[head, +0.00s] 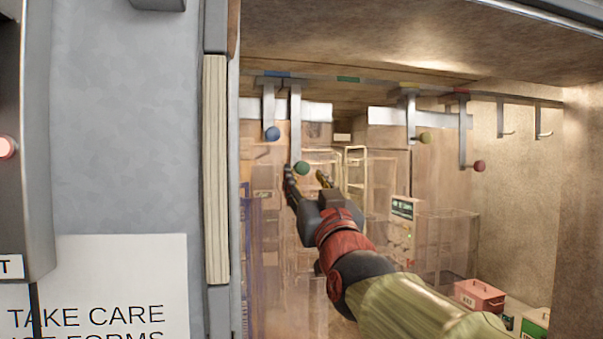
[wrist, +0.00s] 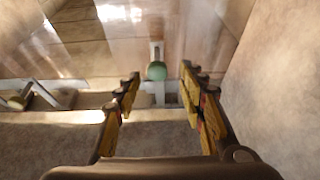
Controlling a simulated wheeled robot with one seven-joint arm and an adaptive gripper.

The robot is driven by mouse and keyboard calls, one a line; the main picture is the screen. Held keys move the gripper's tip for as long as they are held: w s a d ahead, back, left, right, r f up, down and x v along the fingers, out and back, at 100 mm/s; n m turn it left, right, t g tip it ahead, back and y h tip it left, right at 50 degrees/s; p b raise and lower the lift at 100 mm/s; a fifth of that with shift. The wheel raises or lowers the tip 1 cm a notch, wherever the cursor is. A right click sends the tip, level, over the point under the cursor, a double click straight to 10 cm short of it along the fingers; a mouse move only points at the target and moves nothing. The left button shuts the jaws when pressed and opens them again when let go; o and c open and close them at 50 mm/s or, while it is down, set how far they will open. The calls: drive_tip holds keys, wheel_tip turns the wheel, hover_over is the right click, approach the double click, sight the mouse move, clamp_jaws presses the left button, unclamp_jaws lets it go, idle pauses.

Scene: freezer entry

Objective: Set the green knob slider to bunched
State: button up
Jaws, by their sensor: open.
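The green knob (head: 302,168) hangs at the lower end of a grey arm (head: 295,115) from the overhead rail (head: 380,82). That arm stands close to the right of the blue knob's arm, left of the green mark (head: 348,79) on the rail. My gripper (head: 306,176) is open just below the green knob in the head view. In the wrist view the green knob (wrist: 156,71) shows between the two spread fingertips (wrist: 160,75), with gaps on both sides. I cannot tell whether it is fully between them in depth.
A blue knob (head: 272,133) hangs close on the left. A yellow-olive knob (head: 424,138) and a red knob (head: 479,166) hang to the right, then two empty hooks (head: 543,120). Clear strips and a rack (head: 355,175) stand behind. A grey door frame (head: 215,160) bounds the left.

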drive_tip(key=v, duration=0.7)
